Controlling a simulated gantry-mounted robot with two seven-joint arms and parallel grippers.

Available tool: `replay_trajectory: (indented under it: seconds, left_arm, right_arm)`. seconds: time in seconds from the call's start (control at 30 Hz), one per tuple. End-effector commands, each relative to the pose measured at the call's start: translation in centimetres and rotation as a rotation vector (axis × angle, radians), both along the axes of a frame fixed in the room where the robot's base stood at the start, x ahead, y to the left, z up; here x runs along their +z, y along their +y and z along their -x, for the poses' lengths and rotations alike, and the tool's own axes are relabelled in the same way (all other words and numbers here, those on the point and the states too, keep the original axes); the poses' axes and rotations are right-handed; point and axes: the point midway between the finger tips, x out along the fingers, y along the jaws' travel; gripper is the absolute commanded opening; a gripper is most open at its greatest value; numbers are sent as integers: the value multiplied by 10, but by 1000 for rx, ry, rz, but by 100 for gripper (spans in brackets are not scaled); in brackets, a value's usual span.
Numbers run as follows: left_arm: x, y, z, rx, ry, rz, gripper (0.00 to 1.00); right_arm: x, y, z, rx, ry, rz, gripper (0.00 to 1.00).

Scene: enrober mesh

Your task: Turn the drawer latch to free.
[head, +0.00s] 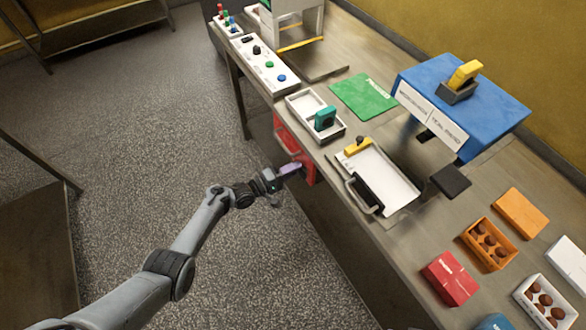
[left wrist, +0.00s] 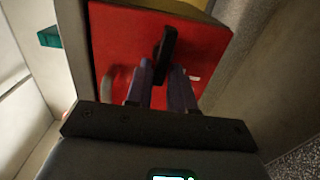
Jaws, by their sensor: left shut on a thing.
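The red drawer front (head: 282,137) is on the near side of the bench, below its top; it fills much of the left wrist view (left wrist: 120,45). The black drawer latch (left wrist: 167,45) stands out from the red face, nearly upright and slightly tilted in the left wrist view. My right gripper is in neither view.
A white tray (head: 410,187) with a yellow piece (head: 357,146) and a metal handle lies above the drawer area. A white box with a green part (head: 325,118), a button panel (head: 265,66) and a blue machine (head: 500,105) stand on the bench.

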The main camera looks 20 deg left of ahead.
Motion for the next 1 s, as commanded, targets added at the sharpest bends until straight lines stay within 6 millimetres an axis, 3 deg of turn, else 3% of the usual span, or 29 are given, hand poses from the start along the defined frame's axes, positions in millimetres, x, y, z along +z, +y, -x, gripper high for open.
replay_trajectory:
  seconds: [0.33, 0.37, 0.43, 0.77, 1.0]
  left_arm:
    - [0, -1, 0, -2, 1, 2, 0]
    - [0, -1, 0, -2, 1, 2, 27]
    - [0, -1, 0, -2, 0, 2, 38]
    - [0, 0, 1, 0, 0, 0, 38]
    - [2, 15, 20, 1, 1, 0, 38]
  right_arm:
    - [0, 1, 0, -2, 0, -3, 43]
    - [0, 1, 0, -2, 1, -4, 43]
    - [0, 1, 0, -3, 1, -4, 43]
    - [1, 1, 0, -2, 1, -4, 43]
    - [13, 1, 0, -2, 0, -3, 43]
